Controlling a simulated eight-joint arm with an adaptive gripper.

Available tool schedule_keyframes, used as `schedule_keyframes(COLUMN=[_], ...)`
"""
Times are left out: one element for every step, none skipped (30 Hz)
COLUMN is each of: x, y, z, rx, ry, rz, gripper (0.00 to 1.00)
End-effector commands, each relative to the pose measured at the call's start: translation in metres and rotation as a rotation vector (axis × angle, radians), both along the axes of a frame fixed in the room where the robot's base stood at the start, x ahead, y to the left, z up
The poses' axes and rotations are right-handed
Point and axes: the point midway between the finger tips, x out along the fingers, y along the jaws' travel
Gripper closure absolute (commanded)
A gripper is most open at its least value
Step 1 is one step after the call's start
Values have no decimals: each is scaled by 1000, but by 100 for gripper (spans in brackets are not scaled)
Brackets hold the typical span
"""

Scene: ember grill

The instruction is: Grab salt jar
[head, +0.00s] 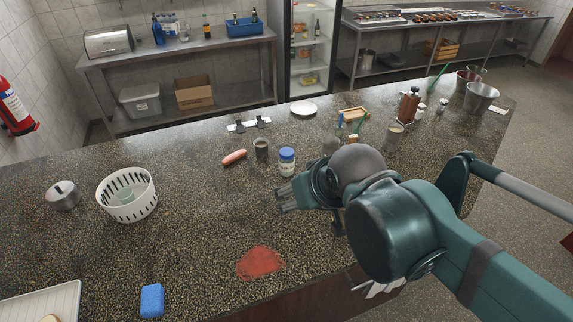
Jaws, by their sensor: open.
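A small white jar with a blue lid (287,162) stands upright on the speckled counter (190,225) near the middle of the head view. It looks like the salt jar, but its label is too small to read. My gripper (283,200) is just in front of the jar, to the near side, with its fingers pointing left. It is open and holds nothing that I can see. A visible gap separates the fingers from the jar in the picture. My arm hides part of the counter to the right.
A dark cup (261,149) and a sausage (234,157) lie close left of the jar. A white basket (127,200), a blue sponge (152,300) and a red patch (260,262) are on the counter. Metal buckets (480,98) stand far right. The counter's left middle is mostly clear.

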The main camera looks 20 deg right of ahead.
Motion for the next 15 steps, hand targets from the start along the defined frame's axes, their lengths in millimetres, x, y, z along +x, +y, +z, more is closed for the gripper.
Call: schedule_keyframes(x=[1,2,4,5,7,10,13,16,20,24,28,34,39,43,50], y=[-1,-1,-3,-4,-5,-8,-10,-12,-16,-19,-22,-27,-30,-34,-39], z=[-1,-1,-2,-3,-4,-5,-7,-8,-10,-12,-14,-16,-18,-20,-22], rx=[-2,-3,-5,-8,-12,-16,-20,-26,-33,-39,-44,-54,-61,-68,-78], ry=[-1,-2,-4,-5,-8,-11,-14,-18,-23,-28,-33,-41,-48,-56,-67], rz=[-3,-5,-8,-13,-18,-27,-34,-43,-55,-65,-77,-93,-105,-118,-135], gripper=[44,44,44,44,44,44,44,44,44,44,44,44,44,44,44])
